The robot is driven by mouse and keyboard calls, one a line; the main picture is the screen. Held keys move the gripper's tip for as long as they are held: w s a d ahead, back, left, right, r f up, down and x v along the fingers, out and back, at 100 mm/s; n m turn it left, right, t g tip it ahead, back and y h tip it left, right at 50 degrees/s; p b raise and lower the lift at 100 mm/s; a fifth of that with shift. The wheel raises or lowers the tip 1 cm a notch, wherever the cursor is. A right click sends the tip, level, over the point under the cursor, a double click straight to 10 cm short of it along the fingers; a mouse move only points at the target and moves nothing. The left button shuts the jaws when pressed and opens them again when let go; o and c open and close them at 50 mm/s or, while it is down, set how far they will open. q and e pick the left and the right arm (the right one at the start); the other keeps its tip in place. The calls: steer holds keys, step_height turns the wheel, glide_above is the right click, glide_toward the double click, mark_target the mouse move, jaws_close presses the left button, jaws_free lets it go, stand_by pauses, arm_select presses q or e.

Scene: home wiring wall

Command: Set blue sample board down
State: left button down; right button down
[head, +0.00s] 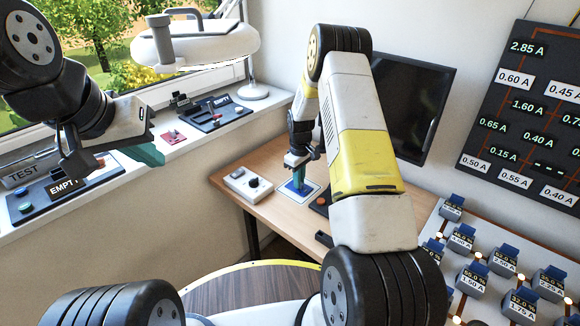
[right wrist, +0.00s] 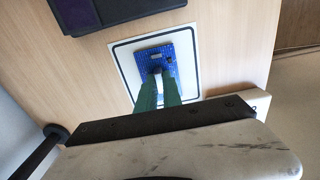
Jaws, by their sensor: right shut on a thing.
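The blue sample board (right wrist: 155,53) lies flat or nearly flat over a white square pad with a black outline (right wrist: 122,62); whether it touches the pad is hard to tell. My right gripper (right wrist: 158,92) reaches down to it, its green fingers shut on the board at a small dark part. In the head view, the right gripper (head: 299,178) is over the desk, with the blue board (head: 296,190) under its fingertips. My left gripper (head: 148,155) hangs by the windowsill, away from the board; its finger gap is unclear.
A white box with a black knob (head: 247,183) stands left of the pad on the wooden desk (head: 255,157). A dark monitor (head: 412,105) stands behind. The windowsill holds a device labelled EMPTY (head: 212,113). Meter boxes (head: 470,280) fill the lower right.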

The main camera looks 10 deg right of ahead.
steer(key=c, duration=1.5)
jaws_free()
steer(key=s+a+r+m+t, duration=0.1)
steer(key=s+r, duration=0.1)
steer(key=r, duration=1)
steer(key=s+r+m+t, duration=0.1)
steer(key=s+r, duration=0.2)
steer(key=r, duration=0.9)
steer(key=s+a+r+m+t+y, duration=0.1)
steer(key=s+r+m, duration=0.1)
steer(key=s+r, duration=0.75)
steer(key=s+a+r+m+t, duration=0.1)
steer(key=s+r, duration=0.1)
steer(key=s, duration=0.7)
steer(key=s+a+r+m+t+y, duration=0.1)
steer(key=s+r+m+t, duration=0.1)
steer(key=s, duration=0.7)
steer(key=shift+s+a+r, duration=0.35)
steer(key=shift+a, duration=0.05)
